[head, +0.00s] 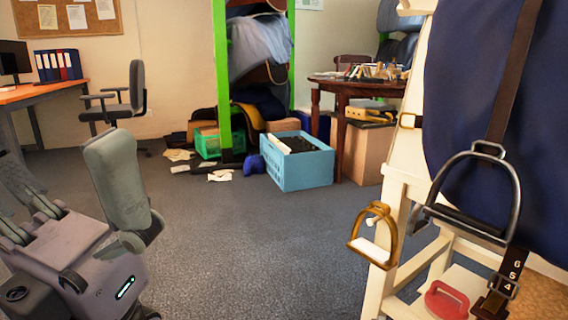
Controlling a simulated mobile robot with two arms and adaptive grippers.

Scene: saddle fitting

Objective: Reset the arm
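My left gripper (62,178) is at the lower left of the head view, with its fingers pointing up. Its two fingers are spread wide apart and nothing shows between them. The far left finger is partly cut off by the picture edge. The gripper is over the grey carpet, well apart from the white wooden stand (398,185) on the right. My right gripper is not in view.
A dark blue saddle pad (465,75), a metal stirrup (514,200) and a brass stirrup (391,243) hang at the stand. A red-handled item (446,301) lies low there. A blue crate (302,168) stands farther back. The middle carpet (260,250) is clear.

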